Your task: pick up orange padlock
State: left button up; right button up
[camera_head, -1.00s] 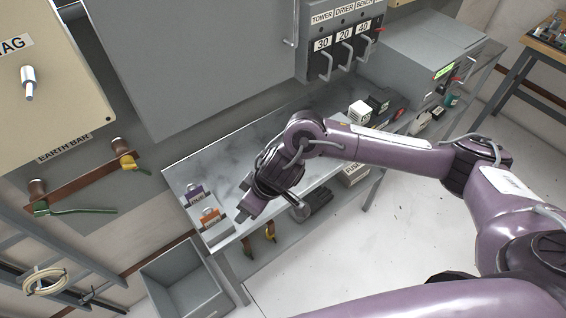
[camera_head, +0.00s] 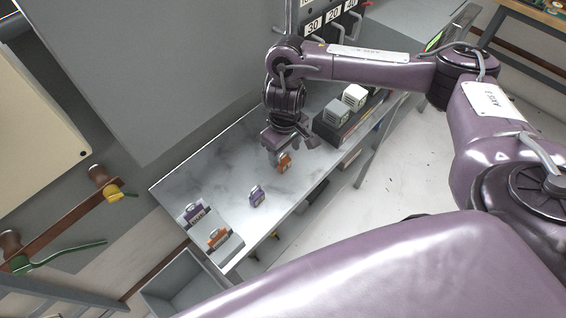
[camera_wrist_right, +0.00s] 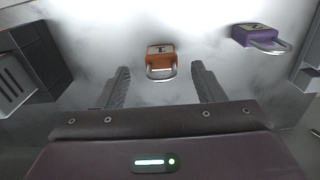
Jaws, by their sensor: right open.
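An orange padlock (camera_head: 284,163) rests on the grey bench top, just below my right gripper (camera_head: 291,151) in the head view. In the right wrist view the padlock (camera_wrist_right: 159,57) lies centred between the fingertips of the gripper (camera_wrist_right: 160,68), its metal shackle towards the gripper. The fingers are spread apart and do not touch it. A second orange padlock (camera_head: 218,238) sits on a grey plate at the bench's left end. My left gripper is not in view.
A purple padlock (camera_head: 257,196) stands nearby and also shows in the wrist view (camera_wrist_right: 256,38). Another purple padlock (camera_head: 193,212) is on the plate. A dark box with pale blocks (camera_head: 337,112) stands right of the gripper. An open grey bin (camera_head: 180,284) is below the bench's left end.

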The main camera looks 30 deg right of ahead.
aim_at(283, 159)
jog(key=f, duration=0.2)
jog(key=f+b, duration=0.1)
jog(key=f, duration=0.1)
jog(key=shift+w+a+f, duration=0.15)
jog(key=shift+a+f, duration=0.05)
jog(key=shift+d+f, duration=0.1)
jog(key=shift+f, duration=0.1)
jog(key=c, duration=1.1)
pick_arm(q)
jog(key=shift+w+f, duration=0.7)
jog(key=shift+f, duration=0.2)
pick_arm(e)
jog(key=shift+w+r, duration=0.1)
